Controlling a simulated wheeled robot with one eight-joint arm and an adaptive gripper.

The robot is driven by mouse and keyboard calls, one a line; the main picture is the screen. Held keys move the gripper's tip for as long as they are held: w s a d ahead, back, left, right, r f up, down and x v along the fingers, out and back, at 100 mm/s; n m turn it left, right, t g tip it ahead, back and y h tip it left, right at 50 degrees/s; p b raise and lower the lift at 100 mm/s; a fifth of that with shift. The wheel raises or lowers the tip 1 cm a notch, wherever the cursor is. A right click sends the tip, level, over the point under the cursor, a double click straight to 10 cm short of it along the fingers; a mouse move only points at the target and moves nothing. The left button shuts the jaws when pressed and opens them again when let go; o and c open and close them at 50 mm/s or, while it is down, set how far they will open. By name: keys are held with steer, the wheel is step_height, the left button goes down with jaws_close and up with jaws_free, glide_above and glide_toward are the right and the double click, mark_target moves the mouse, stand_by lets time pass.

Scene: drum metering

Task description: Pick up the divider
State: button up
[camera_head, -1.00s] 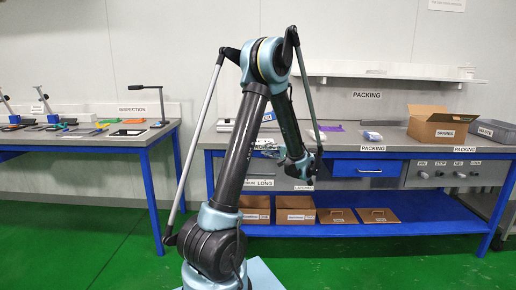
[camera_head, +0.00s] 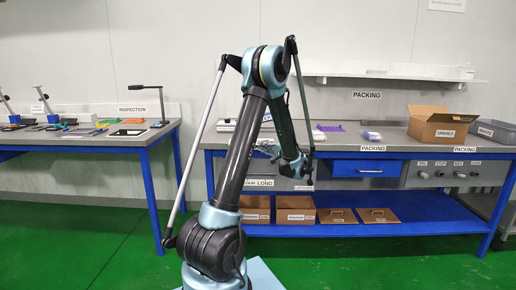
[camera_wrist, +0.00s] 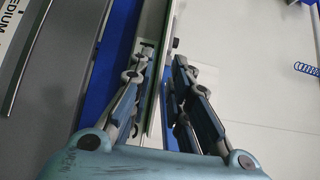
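My gripper (camera_wrist: 164,55) is open in the wrist view, its two fingers apart. A thin pale strip with a dark edge (camera_wrist: 158,25) runs lengthwise between the fingers; it may be the divider or a drawer wall, and I cannot tell which. The fingers do not visibly close on it. In the head view my gripper (camera_head: 296,172) is low at the front of the packing bench, by the drawers, and its fingers are too small to make out. No divider can be clearly identified there.
A grey drawer front labelled MEDIUM (camera_wrist: 22,60) lies left in the wrist view. A blue coil (camera_wrist: 306,69) lies on a pale surface at right.

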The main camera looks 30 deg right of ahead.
steer(key=shift+x, duration=1.05)
steer(key=shift+c, duration=0.4)
steer(key=shift+w, duration=0.1)
jaws_close()
steer(key=shift+r, duration=0.1)
step_height(320, 180, up, 2)
steer(key=shift+r, duration=0.2)
